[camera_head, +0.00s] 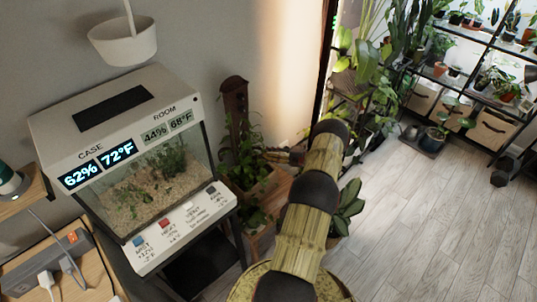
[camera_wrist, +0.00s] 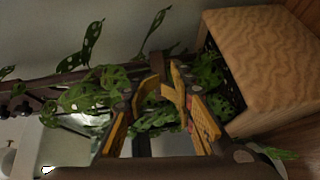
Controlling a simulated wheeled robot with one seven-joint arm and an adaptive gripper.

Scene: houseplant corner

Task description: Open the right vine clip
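My gripper (camera_wrist: 164,72) shows in the wrist view with dark fingers and yellow pads. The fingertips are close together but a narrow gap shows between them. Green leaves and a brown pole (camera_wrist: 156,48) lie around and beyond the tips. In the head view my gripper (camera_head: 284,156) reaches in beside the potted vine (camera_head: 250,150), which grows by a dark brown wooden post (camera_head: 235,100). I cannot pick out the right vine clip among the leaves and fingers. A small reddish bit (camera_wrist: 189,122) shows near the right finger, too unclear to name. I see nothing plainly held.
A wooden planter box (camera_wrist: 265,65) stands close to the right of the fingers. In the head view a terrarium case (camera_head: 150,190) stands left of the vine, and a hanging white pot (camera_head: 122,42) is above it.

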